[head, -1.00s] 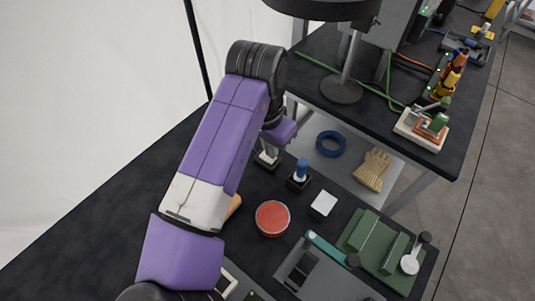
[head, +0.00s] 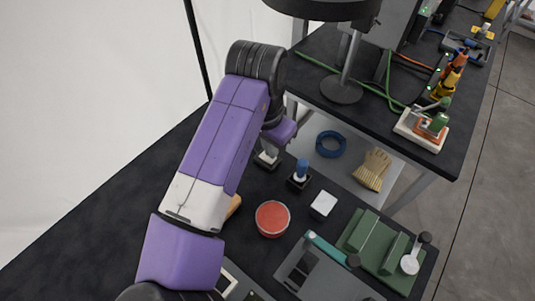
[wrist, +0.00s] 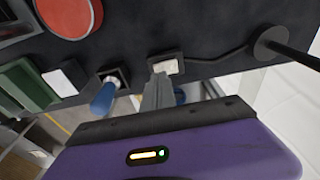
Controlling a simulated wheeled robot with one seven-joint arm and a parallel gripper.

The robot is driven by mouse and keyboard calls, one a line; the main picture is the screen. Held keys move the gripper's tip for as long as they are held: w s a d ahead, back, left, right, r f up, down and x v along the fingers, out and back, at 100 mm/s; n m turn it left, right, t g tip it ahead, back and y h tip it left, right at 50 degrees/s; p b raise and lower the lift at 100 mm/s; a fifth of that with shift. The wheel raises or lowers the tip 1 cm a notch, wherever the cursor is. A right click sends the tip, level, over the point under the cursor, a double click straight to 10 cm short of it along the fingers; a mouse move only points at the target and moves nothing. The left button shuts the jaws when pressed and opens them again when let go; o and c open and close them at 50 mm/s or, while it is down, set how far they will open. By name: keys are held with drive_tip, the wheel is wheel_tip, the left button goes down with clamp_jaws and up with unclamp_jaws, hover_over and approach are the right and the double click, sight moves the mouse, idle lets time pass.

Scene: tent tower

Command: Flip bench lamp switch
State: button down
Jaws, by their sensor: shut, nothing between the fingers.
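A small dark switch box with a pale rocker (wrist: 166,66) sits on the dark bench top. It also shows in the head view (head: 266,160), partly hidden by my gripper. A dark cord runs from it to a round lamp-like base with a pole (wrist: 271,41). My gripper (wrist: 160,79) is shut and empty. Its fingertips are right at the near edge of the switch box; I cannot tell whether they touch the rocker. In the head view my gripper (head: 269,149) points down at the box from above.
A blue-handled switch (head: 301,171) on a dark base stands just beside it. A white block (head: 323,204), a red disc (head: 272,218) and a green fixture (head: 372,241) lie nearby. A second bench (head: 400,90) stands behind. Bare bench top lies at the left.

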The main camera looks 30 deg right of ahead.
drive_tip(key=shift+f+b, duration=0.5)
drive_tip(key=shift+f, duration=0.35)
idle(0.7)
wheel_tip(320, 180, up, 7)
drive_tip(key=p, duration=0.6)
idle(0.4)
drive_tip(key=shift+d, duration=0.1)
idle(0.4)
